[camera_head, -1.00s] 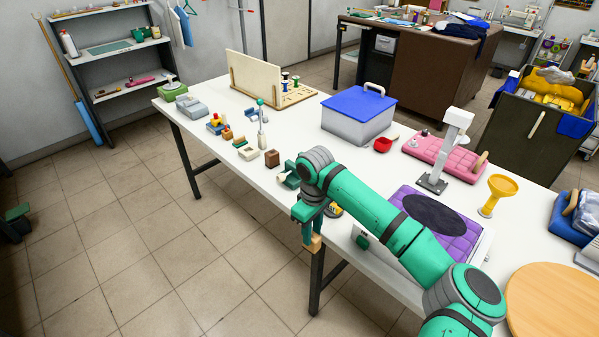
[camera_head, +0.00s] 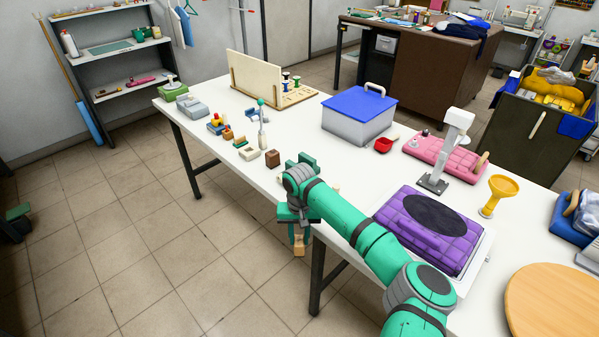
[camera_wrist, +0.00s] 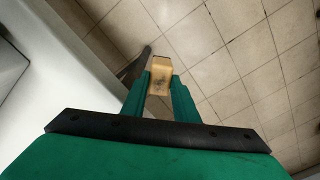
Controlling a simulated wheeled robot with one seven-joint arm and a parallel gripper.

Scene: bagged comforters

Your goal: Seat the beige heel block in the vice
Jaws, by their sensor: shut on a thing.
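The beige heel block (camera_head: 299,245) is held in my gripper (camera_head: 299,234), beyond the table's front edge and over the floor. In the wrist view the same block (camera_wrist: 159,76) sits between the two green fingertips (camera_wrist: 159,88), which are shut on it. Its far end sticks out past the fingers, and a dark mark shows on its near face.
The white table (camera_head: 330,165) runs along beside my arm. A brown block (camera_head: 272,158) and a cream block (camera_head: 249,153) stand near its front edge. A blue-lidded box (camera_head: 358,115) and a purple quilted bag (camera_head: 428,230) are farther right. Open tiled floor lies left of the table.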

